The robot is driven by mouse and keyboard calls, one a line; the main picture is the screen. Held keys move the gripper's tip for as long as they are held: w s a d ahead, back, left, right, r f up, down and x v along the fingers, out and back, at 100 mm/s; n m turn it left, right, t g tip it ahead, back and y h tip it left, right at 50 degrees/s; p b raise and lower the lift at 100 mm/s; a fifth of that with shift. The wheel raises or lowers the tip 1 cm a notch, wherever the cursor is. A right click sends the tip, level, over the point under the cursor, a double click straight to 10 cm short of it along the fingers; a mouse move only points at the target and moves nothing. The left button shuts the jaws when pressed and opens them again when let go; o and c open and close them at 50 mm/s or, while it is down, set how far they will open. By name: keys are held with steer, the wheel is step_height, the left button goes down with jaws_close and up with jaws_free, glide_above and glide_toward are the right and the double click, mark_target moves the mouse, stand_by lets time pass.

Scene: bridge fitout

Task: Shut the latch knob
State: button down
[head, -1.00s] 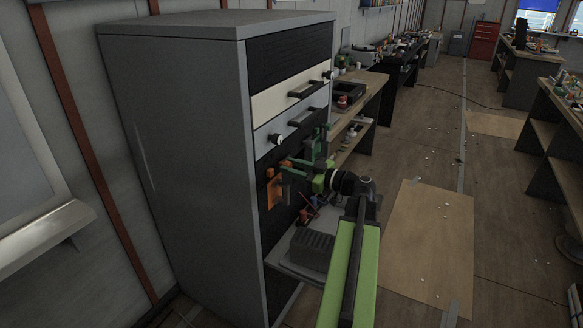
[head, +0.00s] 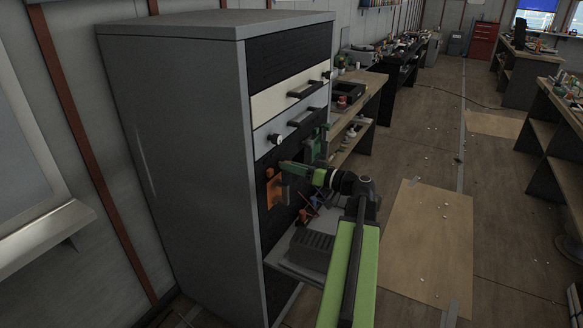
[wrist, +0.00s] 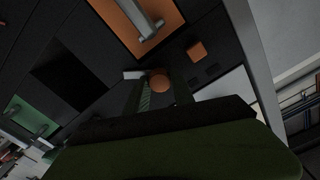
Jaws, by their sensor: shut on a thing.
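The latch knob (wrist: 159,81) is a small round orange-brown knob on the dark cabinet front in the wrist view. A short pale grey piece (wrist: 134,75) shows just left of it. My gripper (wrist: 160,92) is shut on the knob, with one finger on each side. In the head view my gripper (head: 284,167) reaches the dark panel from the right, and its fingers hide the knob. An orange plate with a grey handle (wrist: 126,22) is close by, and it also shows in the head view (head: 275,192). A small orange block (wrist: 197,51) sits to the right of the knob.
The tall grey cabinet (head: 185,150) has drawers with black handles above my gripper. A green fitting (head: 308,150) is behind it on the panel. A dark ribbed box (head: 311,250) rests on a low shelf below.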

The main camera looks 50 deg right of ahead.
steer(key=m, duration=1)
steer(key=shift+m, duration=0.6)
steer(key=c, duration=1.1)
jaws_free()
steer(key=shift+f, duration=0.1)
steer(key=v, duration=1.7)
steer(key=shift+s, duration=0.2)
